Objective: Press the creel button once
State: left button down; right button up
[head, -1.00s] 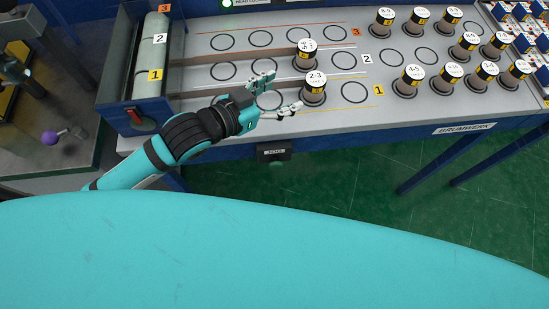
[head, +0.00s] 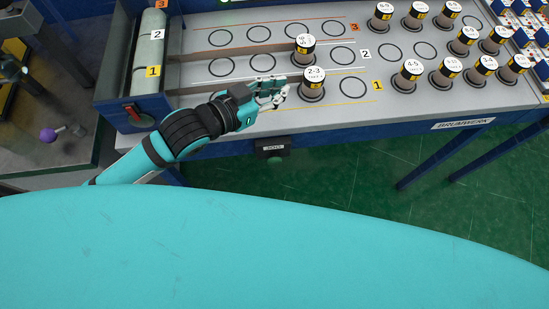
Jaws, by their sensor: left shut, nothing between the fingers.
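A small dark box (head: 272,147) with a pale label sits on the front edge of the grey table. A dull greenish spot shows low on it. The label is too small to read, and I cannot tell for sure that this is the creel button. My left gripper (head: 273,92) is shut and empty. It is above the table's front part, behind the dark box in the picture, and just left of the wrapped roll marked 2-3 (head: 313,84). I cannot tell whether it touches that roll. My right gripper is not in view.
Another wrapped roll (head: 303,49) stands behind the 2-3 roll. Several more rolls (head: 410,75) stand at the right. Green floor (head: 345,185) is clear in front.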

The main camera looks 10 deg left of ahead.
aim_at(273, 160)
jog(key=k+l, duration=0.6)
jog(key=k, duration=0.15)
jog(key=l+u, duration=0.05)
